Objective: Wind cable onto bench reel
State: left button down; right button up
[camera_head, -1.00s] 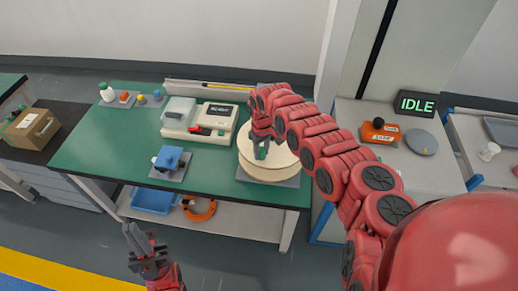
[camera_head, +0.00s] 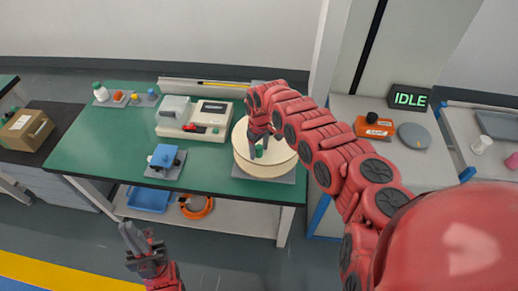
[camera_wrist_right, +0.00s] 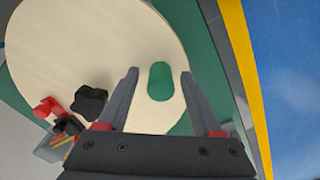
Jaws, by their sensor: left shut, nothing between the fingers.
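The bench reel (camera_head: 282,160) is a cream disc drum on a grey base at the right end of the green bench. A green upright handle (camera_head: 259,151) stands on its top face. My right gripper (camera_head: 256,152) reaches down over the reel. In the right wrist view, my right gripper (camera_wrist_right: 160,74) is open, with the green handle (camera_wrist_right: 160,82) between its fingers and gaps on both sides. A black knob (camera_wrist_right: 90,102) shows at the reel's edge there. My left gripper (camera_head: 134,243) is shut and empty in front of the bench. No cable is clearly seen on the reel.
A cream machine (camera_head: 207,122) and a blue clamp-like device (camera_head: 163,158) stand left of the reel on the green bench (camera_head: 105,150). An orange coil (camera_head: 197,207) and blue bin (camera_head: 150,199) sit on the lower shelf. A sign (camera_head: 410,97) reads IDLE.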

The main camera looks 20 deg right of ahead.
notch_tip(320, 180, up, 17)
jog(key=b, duration=0.5)
jog(key=shift+r, duration=0.2)
jog(key=shift+d, duration=0.1)
